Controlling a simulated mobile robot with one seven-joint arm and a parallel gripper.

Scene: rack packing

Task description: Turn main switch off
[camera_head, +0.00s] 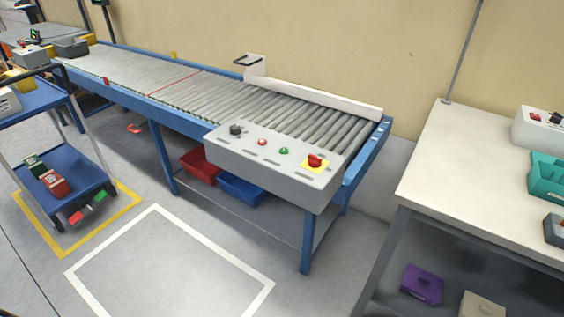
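A grey control box (268,163) is mounted on the near right end of the roller conveyor. On its top face are a black knob (236,129) at the left, a small red button (262,142), a small green button (284,151), and a red rotary switch (315,160) on a yellow plate at the right. The labels and the exact position of the red switch are too small to read. A second grey box with a red control (536,118) stands on the table at the right edge, partly cut off. My gripper is not in view.
The blue-framed conveyor (190,122) runs along the wall. A white table (460,180) stands at the right, with a teal bin (546,175). A blue cart (88,183) stands at the left. The floor inside the white outline (168,268) is clear.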

